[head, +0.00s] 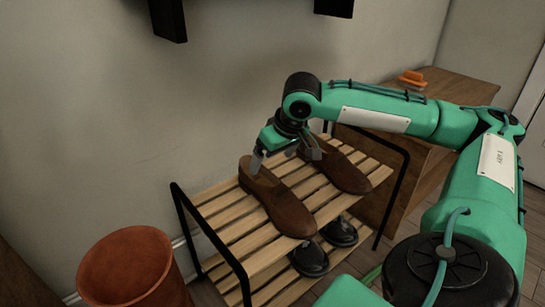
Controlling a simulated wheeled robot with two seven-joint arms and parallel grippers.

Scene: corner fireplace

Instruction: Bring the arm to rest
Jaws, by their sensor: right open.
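My right arm comes in from the right and reaches over a slatted wooden shoe rack. My right gripper (286,158) is open and empty, just above the brown shoes on the rack's upper shelf. One finger shows close to the opening of the nearer brown shoe (280,205); I cannot tell whether it touches. The farther brown shoe (340,168) lies beside it, partly hidden by the gripper. My left gripper is not in view.
The shoe rack (222,217) has black side frames. Black shoes (310,259) sit on its lower shelf. A terracotta pot (125,268) stands front left. A wooden cabinet (460,88) with an orange item (412,79) on top is behind my arm. The wall is close behind the rack.

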